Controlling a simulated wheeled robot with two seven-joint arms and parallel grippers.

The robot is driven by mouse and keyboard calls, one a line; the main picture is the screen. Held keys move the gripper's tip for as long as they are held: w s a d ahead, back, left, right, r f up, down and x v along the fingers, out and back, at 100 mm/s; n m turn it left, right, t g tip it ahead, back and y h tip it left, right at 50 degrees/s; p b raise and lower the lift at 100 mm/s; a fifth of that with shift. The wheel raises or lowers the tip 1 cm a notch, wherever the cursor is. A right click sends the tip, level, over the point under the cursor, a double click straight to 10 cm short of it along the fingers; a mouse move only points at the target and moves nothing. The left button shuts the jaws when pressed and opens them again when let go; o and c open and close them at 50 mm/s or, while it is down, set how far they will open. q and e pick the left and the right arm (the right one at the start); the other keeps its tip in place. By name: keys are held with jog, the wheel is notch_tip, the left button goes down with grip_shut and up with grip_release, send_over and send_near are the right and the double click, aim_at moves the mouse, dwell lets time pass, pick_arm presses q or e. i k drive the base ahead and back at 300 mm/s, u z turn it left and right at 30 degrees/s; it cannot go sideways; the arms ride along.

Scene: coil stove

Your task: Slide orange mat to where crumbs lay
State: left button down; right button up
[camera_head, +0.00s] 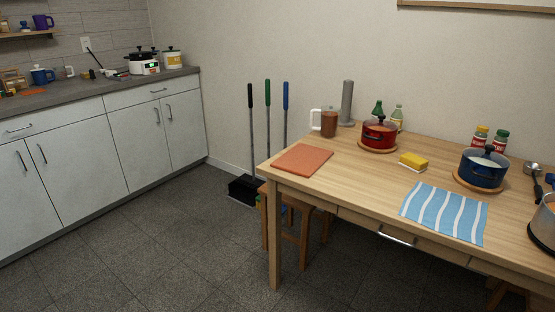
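The orange mat (302,159) lies flat on the wooden table (370,178), near its left end and close to the front edge. Nothing stands on it. I cannot make out any crumbs on the table at this size. Neither of my grippers shows in the head view.
A red pot (379,134), a blue pot (483,169), a yellow sponge (413,161) and a blue striped cloth (444,212) are on the table. A brown jug (328,122) stands behind the mat. Bare wood lies between mat and cloth. A stool (300,220) is underneath.

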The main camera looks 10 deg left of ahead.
aim_at(303, 161)
jog(key=u, duration=0.75)
jog(key=i, duration=0.95)
jog(key=u, duration=0.4)
jog(key=i, duration=1.35)
jog(key=z, duration=0.55)
